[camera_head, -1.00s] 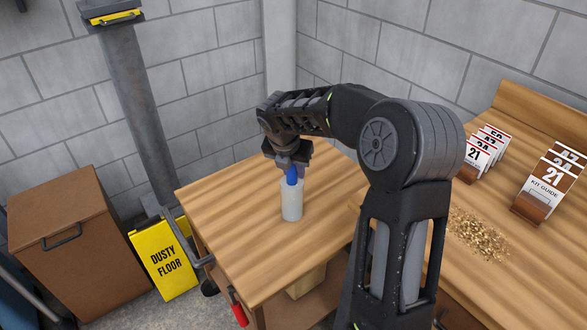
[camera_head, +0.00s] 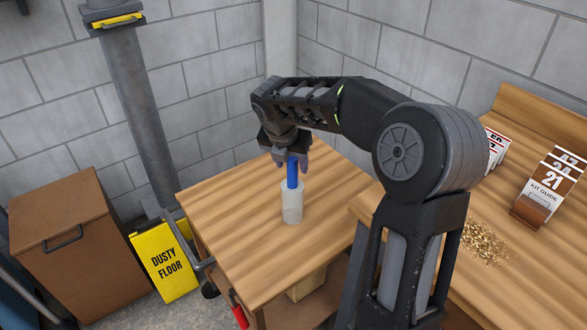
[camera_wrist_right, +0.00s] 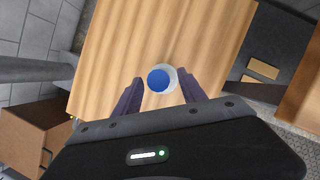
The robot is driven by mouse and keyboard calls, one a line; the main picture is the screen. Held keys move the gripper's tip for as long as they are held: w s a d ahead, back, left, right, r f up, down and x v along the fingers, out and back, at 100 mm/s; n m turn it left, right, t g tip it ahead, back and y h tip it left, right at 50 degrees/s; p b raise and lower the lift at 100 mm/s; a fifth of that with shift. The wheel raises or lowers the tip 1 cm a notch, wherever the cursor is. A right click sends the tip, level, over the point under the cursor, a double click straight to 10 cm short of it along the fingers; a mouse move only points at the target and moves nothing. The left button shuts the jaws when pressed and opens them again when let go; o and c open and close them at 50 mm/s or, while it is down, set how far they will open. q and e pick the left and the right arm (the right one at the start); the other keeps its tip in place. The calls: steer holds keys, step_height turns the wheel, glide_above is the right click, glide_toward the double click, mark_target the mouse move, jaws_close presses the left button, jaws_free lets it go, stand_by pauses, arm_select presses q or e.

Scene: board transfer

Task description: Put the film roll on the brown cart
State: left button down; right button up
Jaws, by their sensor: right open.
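The film roll (camera_head: 292,204) is a pale translucent roll with a blue core sticking out of its top. It stands upright on the wooden top of the brown cart (camera_head: 235,245). In the right wrist view the roll (camera_wrist_right: 160,79) shows end-on, with the cart top (camera_wrist_right: 120,50) around it. My right gripper (camera_head: 290,168) is above the roll, its fingers spread on either side of the blue core. In the right wrist view my right gripper (camera_wrist_right: 162,88) is open, with gaps beside the roll. My left gripper is not in view.
A workbench (camera_head: 520,285) at the right holds card holders (camera_head: 545,190) and a pile of golden bits (camera_head: 483,243). A yellow sign (camera_head: 163,262) and a brown cabinet (camera_head: 72,250) stand left of the cart. The cart top around the roll is clear.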

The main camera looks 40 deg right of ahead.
steer(key=v, duration=0.6)
steer(key=shift+s+a+r, duration=0.1)
steer(key=shift+a+r, duration=0.1)
steer(key=shift+r, duration=0.15)
stand_by(1.2)
